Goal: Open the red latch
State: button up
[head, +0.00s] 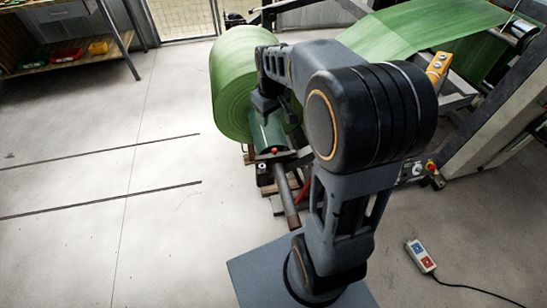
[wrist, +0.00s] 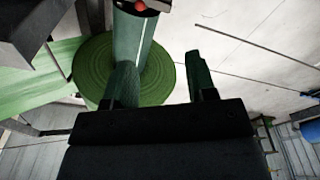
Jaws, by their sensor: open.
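A small red knob (head: 274,150), the only red latch-like part I can make out, sits at the near end of a dark green curved piece (head: 267,132) beside the large green roll (head: 232,85). In the wrist view the red knob (wrist: 140,6) is at the top edge, partly cut off. My gripper (wrist: 161,78) is open and empty, its two fingers apart. The left finger overlaps the dark green piece in the picture; I cannot tell whether they touch. The red knob is beyond the fingertips, apart from them. In the head view my arm hides part of the roll.
A metal shaft (head: 286,200) juts toward my base below the knob. The machine frame (head: 490,125) and green web (head: 425,28) stand at the right. A control box (head: 420,256) with a cable lies on the floor. The left floor is clear up to a shelf (head: 70,60).

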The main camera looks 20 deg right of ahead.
jog(key=n+g+b, duration=0.1)
jog(key=n+b, duration=0.1)
jog(key=b, duration=0.2)
send_over(275, 149)
notch_tip(275, 149, down, 12)
notch_tip(275, 149, down, 14)
jog(key=b, duration=0.2)
jog(key=shift+r+b, duration=0.1)
jog(key=shift+b, duration=0.2)
grip_shut()
